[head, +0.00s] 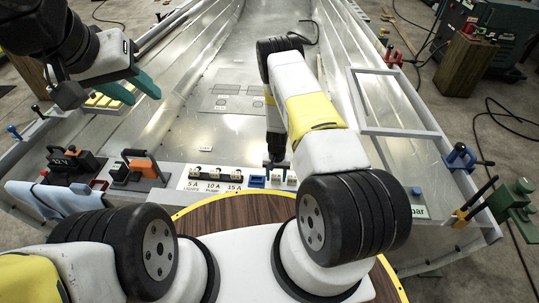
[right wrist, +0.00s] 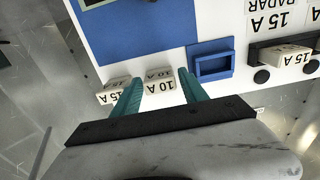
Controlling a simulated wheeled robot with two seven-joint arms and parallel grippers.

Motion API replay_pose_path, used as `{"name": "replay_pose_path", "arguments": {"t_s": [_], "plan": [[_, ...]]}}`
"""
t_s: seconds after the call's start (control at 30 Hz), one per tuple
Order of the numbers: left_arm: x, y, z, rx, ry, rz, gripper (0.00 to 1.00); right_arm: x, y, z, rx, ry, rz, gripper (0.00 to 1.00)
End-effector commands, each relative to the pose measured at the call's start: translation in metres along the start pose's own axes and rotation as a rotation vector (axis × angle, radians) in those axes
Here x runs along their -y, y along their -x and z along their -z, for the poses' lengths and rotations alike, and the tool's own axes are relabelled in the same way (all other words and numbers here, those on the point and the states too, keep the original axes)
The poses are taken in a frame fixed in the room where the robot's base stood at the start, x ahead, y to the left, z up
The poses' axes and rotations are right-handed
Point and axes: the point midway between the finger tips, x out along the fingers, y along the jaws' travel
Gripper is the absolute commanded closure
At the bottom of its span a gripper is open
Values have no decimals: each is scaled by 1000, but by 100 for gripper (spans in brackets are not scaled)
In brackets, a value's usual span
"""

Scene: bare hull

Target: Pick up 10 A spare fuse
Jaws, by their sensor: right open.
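The spare 10 A fuse (right wrist: 160,85), a small cream block marked 10 A, lies on the white panel between the two teal fingers of my right gripper (right wrist: 160,92). The fingers are open, one on each side, with no clear contact. In the head view my right gripper (head: 276,164) points down at the panel's right part, and its fingertips are hard to make out. A cream 15 A block (right wrist: 112,92) sits just outside the left finger in the wrist view, partly hidden by it. My left gripper (head: 130,87) is raised over the left side, its teal fingers apart and empty.
A small blue tray (right wrist: 212,70) stands beside the right finger. A 15 A fuse in a black holder (right wrist: 268,52) is farther right. The hull floor beyond is mostly clear.

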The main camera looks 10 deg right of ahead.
Motion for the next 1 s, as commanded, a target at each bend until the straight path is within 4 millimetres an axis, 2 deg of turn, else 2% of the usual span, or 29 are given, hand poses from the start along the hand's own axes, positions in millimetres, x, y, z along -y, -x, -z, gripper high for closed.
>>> {"name": "replay_pose_path", "arguments": {"t_s": [0.27,0.53,0.83,1.0], "plan": [[0,0,0,0,0,0,64,0,-4,0,-1,0,1,49],[0,0,0,0,0,0,64,0,-4,0,0,0,1,99],[0,0,0,0,0,0,64,0,-2,0,-1,0,1,99],[0,0,0,0,0,0,64,1,11,1,-1,1,1,99]]}}
